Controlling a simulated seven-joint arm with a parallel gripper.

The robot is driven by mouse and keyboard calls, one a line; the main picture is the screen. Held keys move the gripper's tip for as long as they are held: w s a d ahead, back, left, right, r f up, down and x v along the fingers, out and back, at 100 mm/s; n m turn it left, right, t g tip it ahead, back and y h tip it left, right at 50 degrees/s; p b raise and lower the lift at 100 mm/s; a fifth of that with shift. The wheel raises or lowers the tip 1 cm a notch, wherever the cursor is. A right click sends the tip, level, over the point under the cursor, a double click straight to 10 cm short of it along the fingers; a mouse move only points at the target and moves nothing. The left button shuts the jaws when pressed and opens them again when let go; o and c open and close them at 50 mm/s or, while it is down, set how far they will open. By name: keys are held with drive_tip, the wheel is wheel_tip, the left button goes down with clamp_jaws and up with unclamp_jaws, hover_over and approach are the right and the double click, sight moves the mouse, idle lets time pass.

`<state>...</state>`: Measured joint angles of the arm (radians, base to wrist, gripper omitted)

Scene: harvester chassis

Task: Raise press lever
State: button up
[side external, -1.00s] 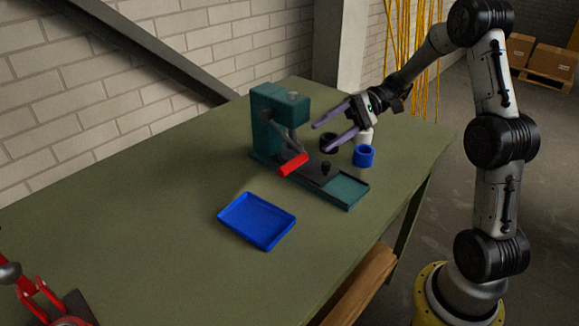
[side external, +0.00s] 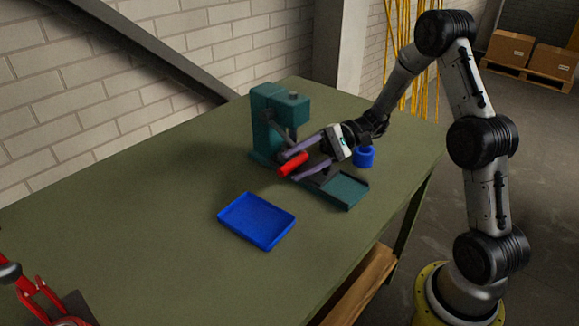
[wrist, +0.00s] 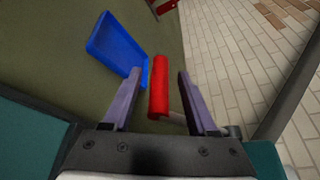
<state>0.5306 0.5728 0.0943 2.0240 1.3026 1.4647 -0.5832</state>
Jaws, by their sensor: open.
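The teal press (side external: 268,122) stands on the green table. Its lever hangs low at the front and ends in a red handle (side external: 293,164). My gripper (side external: 290,165) is open, with its two purple fingers reaching to the red handle, one finger above it and one below in the side view. In the wrist view the red handle (wrist: 159,86) lies between the two open fingers (wrist: 160,84), with a gap visible to each. The rest of the lever is partly hidden behind my fingers in the side view.
A blue tray (side external: 257,221) lies on the table in front of the press. A blue ring-shaped part (side external: 364,157) stands right of the press, behind my gripper. A red clamp-like tool (side external: 38,295) sits at the near left corner.

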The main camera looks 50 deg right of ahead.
drive_tip(key=shift+x, duration=1.25)
clamp_jaws()
idle(0.5)
